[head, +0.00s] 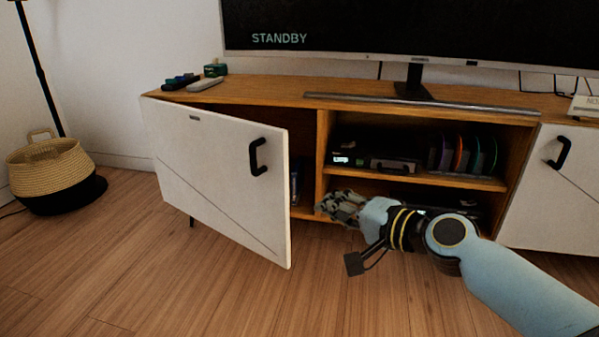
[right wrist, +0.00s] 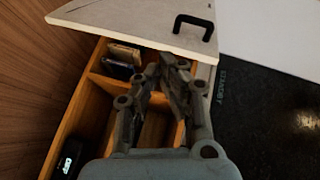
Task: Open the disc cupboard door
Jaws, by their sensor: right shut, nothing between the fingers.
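The white cupboard door (head: 217,175) on the left of the wooden cabinet stands partly open, its free edge swung out toward me. Its black handle (head: 258,156) is on the outer face near that edge. My right gripper (head: 330,203) is shut and empty, to the right of the door's free edge and in front of the cabinet. It does not touch the handle. In the right wrist view the door (right wrist: 150,22), its handle (right wrist: 194,26) and my gripper (right wrist: 160,80) show, with the opened compartment behind the fingers. My left gripper is not in view.
The open middle shelves (head: 455,181) hold a dark device and several discs on edge. A second white door (head: 555,190) at right is closed. A screen (head: 415,32) stands on top. A woven basket (head: 50,178) sits at far left. The floor in front is clear.

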